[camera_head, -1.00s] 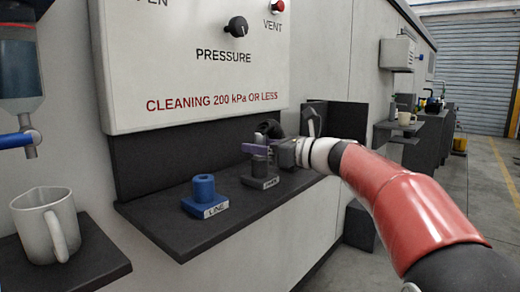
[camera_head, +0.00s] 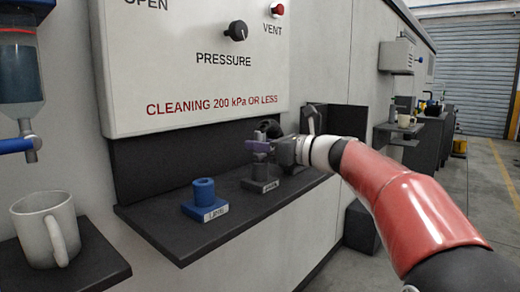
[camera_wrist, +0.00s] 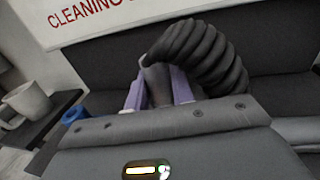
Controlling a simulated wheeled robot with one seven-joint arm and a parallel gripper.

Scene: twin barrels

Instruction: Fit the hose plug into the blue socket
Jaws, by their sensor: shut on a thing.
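The blue socket (camera_head: 204,191) stands upright on the dark shelf, on a blue base with a white label that seems to read LINE. In the wrist view it shows partly (camera_wrist: 74,113), left of my gripper. My gripper (camera_head: 259,147) is to the right of it, above a dark holder (camera_head: 260,185) with a white label. My gripper's purple fingers (camera_wrist: 155,92) are shut on the grey hose plug (camera_wrist: 156,84). A black ribbed hose (camera_wrist: 205,55) bends from the plug to the right. I cannot tell whether the plug's lower end is still inside the holder.
The dark shelf (camera_head: 165,218) is clear between the blue socket and the holder. A white mug (camera_head: 45,228) stands on a separate ledge at the left. A panel with knobs (camera_head: 195,60) hangs above the shelf. A dark bracket (camera_head: 345,122) stands behind my wrist.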

